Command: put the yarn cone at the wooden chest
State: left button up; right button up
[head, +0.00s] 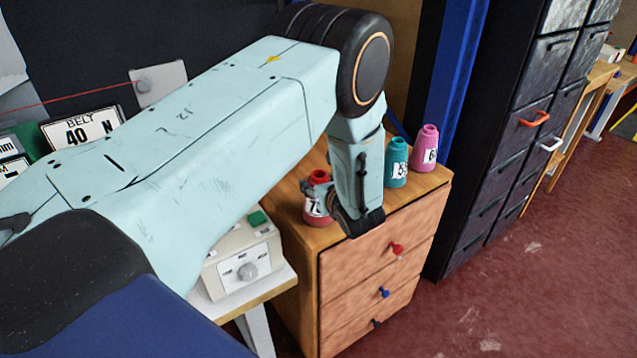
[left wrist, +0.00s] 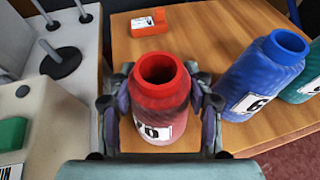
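The red yarn cone (head: 317,206), with a white number label, is upright over the top of the wooden chest (head: 372,258), near its front left corner. It also shows in the left wrist view (left wrist: 160,92), centred between my fingers. My left gripper (head: 340,200) reaches down over the chest, with a finger on each side of the cone. In the left wrist view the fingers (left wrist: 160,110) look closed against its sides. The gripper hides the cone's base in that view, so I cannot tell whether it bears on the chest. My right gripper is not in view.
A teal cone (head: 396,162) and a pink cone (head: 427,150) stand along the chest's back. The left wrist view shows a blue cone (left wrist: 262,80) close on the right and an orange labelled item (left wrist: 149,22) behind. A cream box (head: 243,262) stands left of the chest.

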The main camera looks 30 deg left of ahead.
pick_arm(q)
jog(key=o, duration=0.4)
jog(key=shift+w+a+f, duration=0.15)
jog(key=shift+a+f, duration=0.05)
jog(key=shift+a, duration=0.05)
jog(key=shift+o, duration=0.2)
jog(key=shift+d+r, duration=0.2)
jog(key=shift+r+p, duration=0.2)
jog(key=shift+p, duration=0.1)
jog(key=p+v, duration=0.6)
jog(key=v, duration=0.6)
jog(key=shift+s+a, duration=0.1)
jog(key=shift+s, duration=0.1)
